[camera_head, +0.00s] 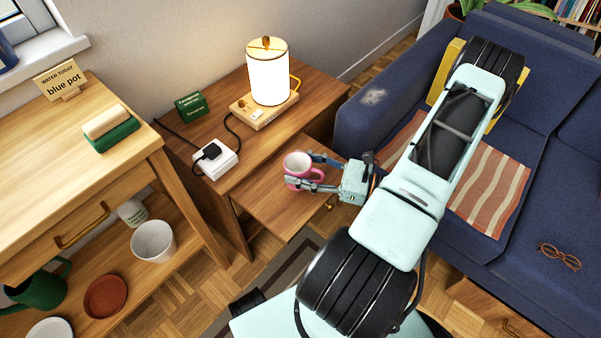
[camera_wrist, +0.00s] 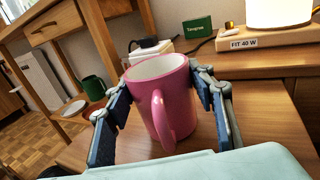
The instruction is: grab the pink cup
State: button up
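The pink cup (camera_head: 295,166), white inside, stands upright on a low pulled-out wooden board (camera_head: 262,198) of the side table. In the wrist view the pink cup (camera_wrist: 175,95) is in the middle, with its handle facing my gripper. My gripper (camera_head: 306,171) is at the cup, with one finger on each side of it. In the wrist view the fingers of my gripper (camera_wrist: 162,98) are spread around the cup. A gap shows beside the left finger; the right finger is very close, and contact there cannot be told.
A lit lamp (camera_head: 268,78), a white socket box (camera_head: 215,158) and a green sign box (camera_head: 191,106) stand on the side table behind. A wooden shelf unit (camera_head: 60,165) is at left, and a blue sofa (camera_head: 540,110) at right.

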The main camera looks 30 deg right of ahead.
jog(key=c, duration=0.7)
jog(key=shift+o, duration=0.2)
jog(key=shift+r, duration=0.1)
